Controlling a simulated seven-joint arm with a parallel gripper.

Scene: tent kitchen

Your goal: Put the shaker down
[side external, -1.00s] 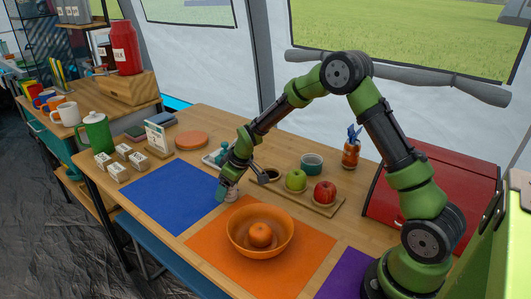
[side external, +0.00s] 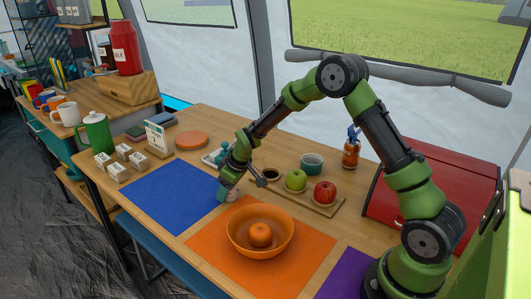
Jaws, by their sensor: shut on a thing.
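My gripper (side external: 227,190) is low over the table, near the right edge of the blue mat (side external: 165,193) and just behind the orange mat (side external: 205,242). It is shut on a small teal and pale thing, which appears to be the shaker (side external: 221,195). The fingers partly cover the shaker. I cannot tell whether its base touches the surface.
An orange bowl (side external: 238,240) holding an orange fruit (side external: 260,234) stands close in front. A small teal bowl (side external: 312,162) is farther back. The blue mat is clear.

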